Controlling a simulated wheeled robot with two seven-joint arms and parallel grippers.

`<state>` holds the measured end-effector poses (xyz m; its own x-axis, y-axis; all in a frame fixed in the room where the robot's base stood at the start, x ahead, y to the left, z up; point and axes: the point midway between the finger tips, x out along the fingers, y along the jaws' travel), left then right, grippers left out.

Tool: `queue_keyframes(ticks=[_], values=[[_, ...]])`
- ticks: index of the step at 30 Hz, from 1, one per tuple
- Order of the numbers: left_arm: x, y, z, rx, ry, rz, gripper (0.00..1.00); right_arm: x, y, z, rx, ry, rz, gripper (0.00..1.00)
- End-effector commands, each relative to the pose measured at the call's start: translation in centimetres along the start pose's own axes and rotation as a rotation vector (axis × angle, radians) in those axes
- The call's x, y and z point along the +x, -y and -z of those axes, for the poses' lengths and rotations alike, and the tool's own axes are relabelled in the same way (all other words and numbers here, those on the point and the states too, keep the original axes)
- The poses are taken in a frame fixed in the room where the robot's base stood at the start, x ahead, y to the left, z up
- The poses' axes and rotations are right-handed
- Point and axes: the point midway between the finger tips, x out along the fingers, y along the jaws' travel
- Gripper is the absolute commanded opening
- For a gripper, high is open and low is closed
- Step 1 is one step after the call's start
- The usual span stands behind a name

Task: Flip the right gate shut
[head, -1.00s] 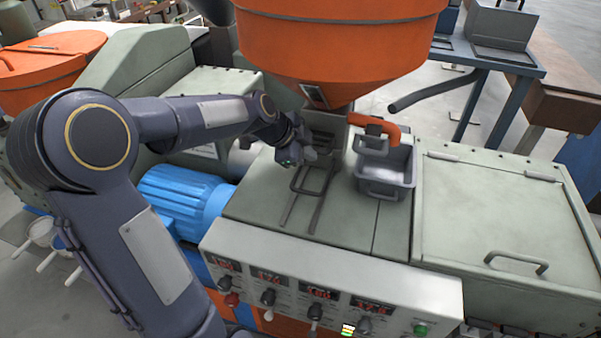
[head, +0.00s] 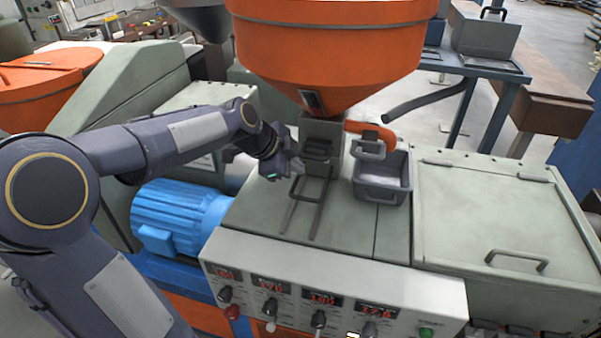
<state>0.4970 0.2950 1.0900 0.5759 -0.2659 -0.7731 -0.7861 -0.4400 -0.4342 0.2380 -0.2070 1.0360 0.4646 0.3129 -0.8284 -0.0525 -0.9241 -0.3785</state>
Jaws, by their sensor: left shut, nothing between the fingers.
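The orange hopper (head: 325,50) stands over the grey-green machine top. Under it is a grey chute (head: 322,130) with a dark handle-like bar (head: 317,150) at its foot. An orange lever-like part (head: 370,130) sticks out to the right of the chute, above a grey bin (head: 383,178). I cannot tell for certain which part is the right gate. My left gripper (head: 284,168) is shut and empty, left of the chute foot and just above a dark U-shaped handle (head: 298,188) on two thin rails. I cannot tell whether it touches that handle. My right gripper is out of view.
A control panel (head: 335,290) with knobs and red displays runs along the machine's front. A blue motor (head: 178,220) sits below my left arm. A lid with a handle (head: 500,215) covers the right part. A dark hose (head: 430,98) hangs behind the bin.

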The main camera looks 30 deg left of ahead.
Motion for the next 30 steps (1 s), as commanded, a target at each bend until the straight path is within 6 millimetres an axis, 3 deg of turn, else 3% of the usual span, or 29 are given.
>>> queue_keyframes(ticks=[6,12,30], values=[[-3.9,0.0,-0.1,0.0,0.0,0.006,0.0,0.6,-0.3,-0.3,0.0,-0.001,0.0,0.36],[-6.0,0.0,0.0,0.001,0.0,0.002,0.0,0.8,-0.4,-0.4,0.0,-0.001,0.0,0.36],[-6.3,-0.1,0.0,-0.001,0.0,0.0,0.0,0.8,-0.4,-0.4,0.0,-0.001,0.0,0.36]])
